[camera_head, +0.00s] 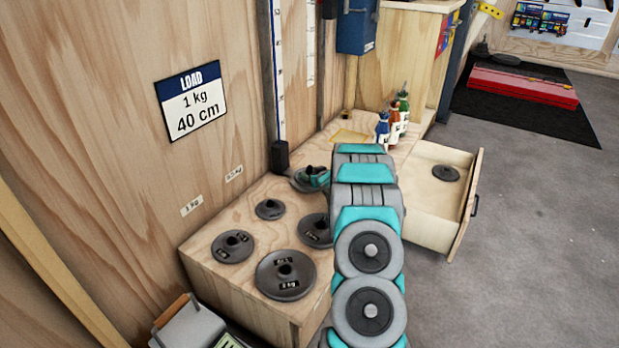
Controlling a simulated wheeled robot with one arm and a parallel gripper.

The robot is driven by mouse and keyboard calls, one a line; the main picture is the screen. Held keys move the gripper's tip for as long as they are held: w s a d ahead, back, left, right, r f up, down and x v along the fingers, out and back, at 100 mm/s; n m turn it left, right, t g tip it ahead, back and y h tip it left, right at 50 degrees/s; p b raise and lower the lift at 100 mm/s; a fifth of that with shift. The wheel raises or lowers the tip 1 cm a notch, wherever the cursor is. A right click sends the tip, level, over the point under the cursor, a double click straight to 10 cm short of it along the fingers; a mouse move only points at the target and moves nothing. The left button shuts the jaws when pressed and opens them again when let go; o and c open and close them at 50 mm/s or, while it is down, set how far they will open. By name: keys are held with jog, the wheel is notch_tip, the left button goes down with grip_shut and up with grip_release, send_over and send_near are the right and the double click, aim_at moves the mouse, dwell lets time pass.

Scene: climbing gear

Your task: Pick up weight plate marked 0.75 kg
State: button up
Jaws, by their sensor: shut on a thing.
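My gripper (318,176) is at the far end of my arm, low over the back of the wooden bench top, and mostly hidden by the arm. It is shut on a dark grey weight plate (303,184), whose marking I cannot read. I cannot tell whether this plate touches the bench. Other grey plates lie flat on the bench: a small one (270,209), a medium one (232,247), one beside my arm (314,232), and a large one marked 5 kg (285,277). Another plate (446,173) lies in the open drawer.
A vertical ruler (278,80) stands behind. Several bottles (394,122) are at the back.

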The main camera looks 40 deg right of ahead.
grip_shut()
dwell(0.5)
